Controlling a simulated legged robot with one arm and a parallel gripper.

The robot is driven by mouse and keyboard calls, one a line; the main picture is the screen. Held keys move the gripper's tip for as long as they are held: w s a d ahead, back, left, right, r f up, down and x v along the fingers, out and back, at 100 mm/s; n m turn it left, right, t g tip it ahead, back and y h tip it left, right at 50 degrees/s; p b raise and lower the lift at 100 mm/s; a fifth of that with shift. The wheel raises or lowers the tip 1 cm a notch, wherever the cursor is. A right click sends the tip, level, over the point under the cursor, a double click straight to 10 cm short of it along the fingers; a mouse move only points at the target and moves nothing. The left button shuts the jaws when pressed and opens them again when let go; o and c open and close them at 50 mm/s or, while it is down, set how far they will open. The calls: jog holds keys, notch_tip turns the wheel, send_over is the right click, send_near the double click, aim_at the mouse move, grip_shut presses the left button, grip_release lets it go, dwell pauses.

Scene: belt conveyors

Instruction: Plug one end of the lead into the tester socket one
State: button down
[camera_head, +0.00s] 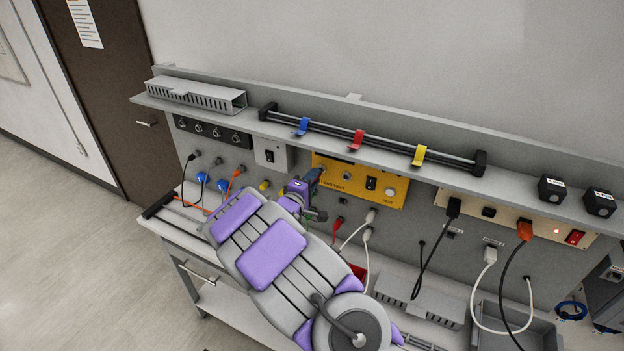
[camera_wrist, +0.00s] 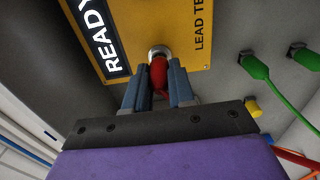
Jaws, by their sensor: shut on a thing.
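The yellow tester panel (camera_head: 372,188) is on the back wall of the bench, below the shelf. It also shows in the wrist view (camera_wrist: 190,22), with part of its lettering. My gripper (camera_head: 316,174) is at the left end of this panel. In the wrist view my gripper (camera_wrist: 157,84) is shut on a red plug (camera_wrist: 158,74), one end of the lead. The plug's front is at a silver round socket (camera_wrist: 159,52) on the panel and overlaps it. I cannot tell how deep it sits. The socket at my fingers is hidden in the head view.
Green plugs (camera_wrist: 256,68) and a yellow plug (camera_wrist: 252,106) are close beside my gripper in the wrist view. A shelf with a rail of coloured clips (camera_head: 358,140) runs above. White and black cables hang at the right, above a grey tray (camera_head: 535,333).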

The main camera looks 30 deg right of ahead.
jog(key=shift+w+d+p, duration=0.25)
jog(key=shift+d+p, duration=0.1)
jog(key=shift+p, duration=0.15)
dwell(0.5)
jog(key=c, duration=0.9)
grip_release()
jog(key=shift+a, duration=0.1)
